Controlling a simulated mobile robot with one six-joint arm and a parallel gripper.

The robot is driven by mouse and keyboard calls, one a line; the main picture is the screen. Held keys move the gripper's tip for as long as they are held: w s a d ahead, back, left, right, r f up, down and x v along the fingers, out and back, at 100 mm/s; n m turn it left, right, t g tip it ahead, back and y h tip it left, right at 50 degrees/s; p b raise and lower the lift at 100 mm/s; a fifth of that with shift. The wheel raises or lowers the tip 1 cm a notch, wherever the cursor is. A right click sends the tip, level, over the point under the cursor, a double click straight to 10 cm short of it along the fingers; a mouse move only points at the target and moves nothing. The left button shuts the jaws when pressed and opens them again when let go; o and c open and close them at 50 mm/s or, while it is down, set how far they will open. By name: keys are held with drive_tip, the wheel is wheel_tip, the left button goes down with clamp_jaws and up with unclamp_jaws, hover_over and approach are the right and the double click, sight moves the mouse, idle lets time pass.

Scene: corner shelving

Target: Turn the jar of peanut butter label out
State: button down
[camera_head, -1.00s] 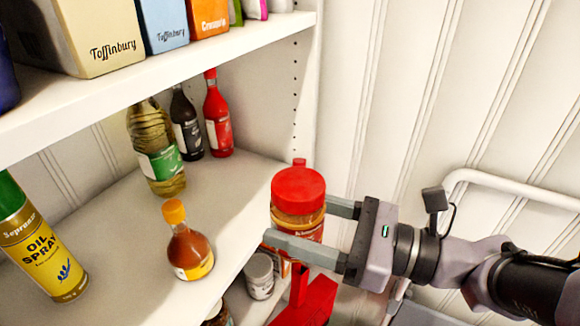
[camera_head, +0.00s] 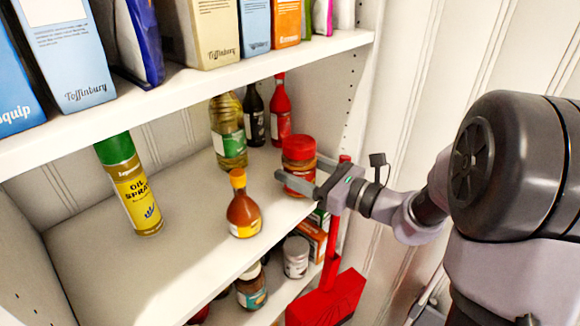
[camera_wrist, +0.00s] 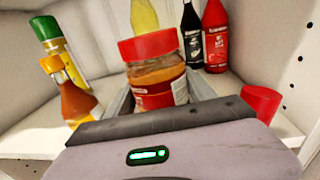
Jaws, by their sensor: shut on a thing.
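The jar of peanut butter (camera_head: 299,160) has a red lid and brown contents. It is upright at the right front part of the middle shelf (camera_head: 190,215). In the wrist view the jar (camera_wrist: 155,72) stands between the fingers of my gripper (camera_head: 302,182), with a red and white label partly showing on its right side. My gripper is shut on the jar, reaching in from the right. The gripper body hides the jar's lower part in the wrist view. I cannot tell whether its base touches the shelf.
An amber sauce bottle (camera_head: 243,208) stands left of the jar, and a yellow oil spray can (camera_head: 132,188) farther left. An oil bottle (camera_head: 228,132), a dark bottle (camera_head: 254,118) and a red bottle (camera_head: 280,112) stand behind. A red object (camera_head: 328,298) is below. Boxes fill the upper shelf.

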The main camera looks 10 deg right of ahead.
drive_tip(key=shift+f, duration=0.3)
drive_tip(key=shift+c, duration=1.3)
unclamp_jaws()
drive_tip(key=shift+s, duration=0.1)
